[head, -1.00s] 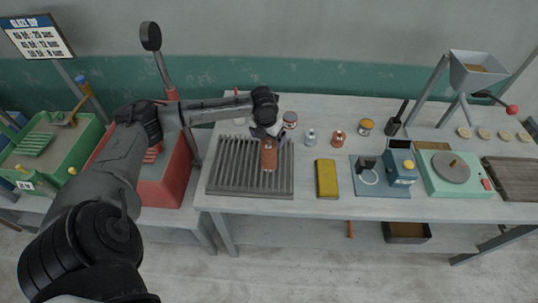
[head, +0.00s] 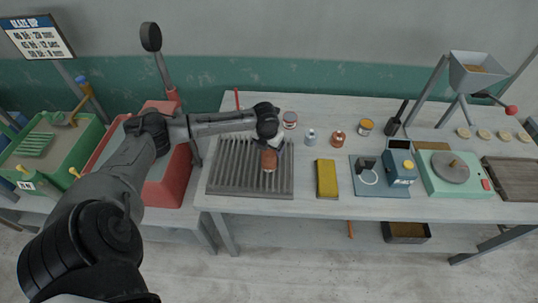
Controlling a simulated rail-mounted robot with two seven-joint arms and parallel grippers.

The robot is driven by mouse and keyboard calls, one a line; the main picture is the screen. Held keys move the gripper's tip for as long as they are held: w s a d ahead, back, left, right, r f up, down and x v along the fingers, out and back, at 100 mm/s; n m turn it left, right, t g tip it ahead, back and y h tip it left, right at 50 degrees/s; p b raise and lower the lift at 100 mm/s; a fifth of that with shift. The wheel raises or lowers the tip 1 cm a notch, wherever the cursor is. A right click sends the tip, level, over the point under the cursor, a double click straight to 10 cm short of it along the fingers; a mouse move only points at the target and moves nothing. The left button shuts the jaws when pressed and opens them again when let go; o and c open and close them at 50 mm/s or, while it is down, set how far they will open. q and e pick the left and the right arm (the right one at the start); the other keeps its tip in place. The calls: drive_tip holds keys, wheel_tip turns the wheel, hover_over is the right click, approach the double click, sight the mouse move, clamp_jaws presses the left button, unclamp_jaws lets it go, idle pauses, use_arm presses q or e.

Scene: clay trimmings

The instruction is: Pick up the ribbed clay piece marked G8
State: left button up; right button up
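A reddish-brown clay piece (head: 269,161) lies on the grey slatted rack (head: 228,187) at the left end of the table. Its ribs and any G8 mark are too small to make out. My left gripper (head: 271,145) points down at the far end of the piece and covers part of it. Its fingers are small and partly hidden by the wrist, so I cannot tell whether they are open, shut or touching the piece. My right gripper is not in view.
A yellow block (head: 327,180) lies right of the rack. A blue device (head: 400,165) and a green wheel unit (head: 455,176) are farther right. A red bin (head: 168,185) stands left of the table.

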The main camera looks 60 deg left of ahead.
use_arm(q)
drive_tip(key=c, duration=1)
drive_tip(key=shift+r, duration=0.1)
drive_tip(key=shift+c, duration=0.5)
